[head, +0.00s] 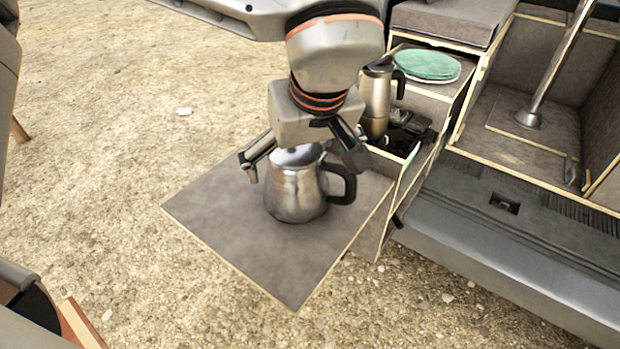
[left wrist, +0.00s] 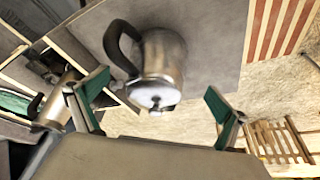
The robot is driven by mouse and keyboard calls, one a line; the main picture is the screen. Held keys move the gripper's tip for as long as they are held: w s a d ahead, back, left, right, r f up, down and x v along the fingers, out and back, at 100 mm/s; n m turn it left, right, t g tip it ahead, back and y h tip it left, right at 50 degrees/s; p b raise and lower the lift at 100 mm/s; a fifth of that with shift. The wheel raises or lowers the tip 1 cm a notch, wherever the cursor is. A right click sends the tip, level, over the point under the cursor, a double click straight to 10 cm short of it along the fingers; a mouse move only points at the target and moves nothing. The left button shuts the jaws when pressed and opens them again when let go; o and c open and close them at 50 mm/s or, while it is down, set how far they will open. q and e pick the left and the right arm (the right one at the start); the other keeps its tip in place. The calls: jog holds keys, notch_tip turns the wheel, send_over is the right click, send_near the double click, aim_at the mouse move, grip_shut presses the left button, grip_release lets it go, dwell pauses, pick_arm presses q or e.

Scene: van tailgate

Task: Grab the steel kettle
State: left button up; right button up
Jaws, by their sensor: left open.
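The steel kettle (head: 297,190) stands upright on a grey fold-out board (head: 230,215) in the head view. It has a shiny body, a lid and a dark handle on its right side. My left gripper (head: 302,168) is above the kettle, pointing down, with its fingers spread to either side of the lid. In the left wrist view the kettle (left wrist: 162,58) lies between and beyond the open fingers of my left gripper (left wrist: 155,108). No grip on it shows. My right gripper is not in view.
A moka pot (head: 377,95) stands by a drawer unit right of the board, near green plates (head: 427,65). The van's bumper (head: 510,255) runs along the right. Gravel ground surrounds the board. A slatted wooden item (left wrist: 280,142) shows in the left wrist view.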

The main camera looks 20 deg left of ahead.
pick_arm(q)
jog(key=shift+a+f, duration=0.1)
jog(key=shift+f, duration=0.4)
jog(key=x, duration=0.5)
jog(key=shift+w+f, duration=0.3)
jog(key=c, duration=1.5)
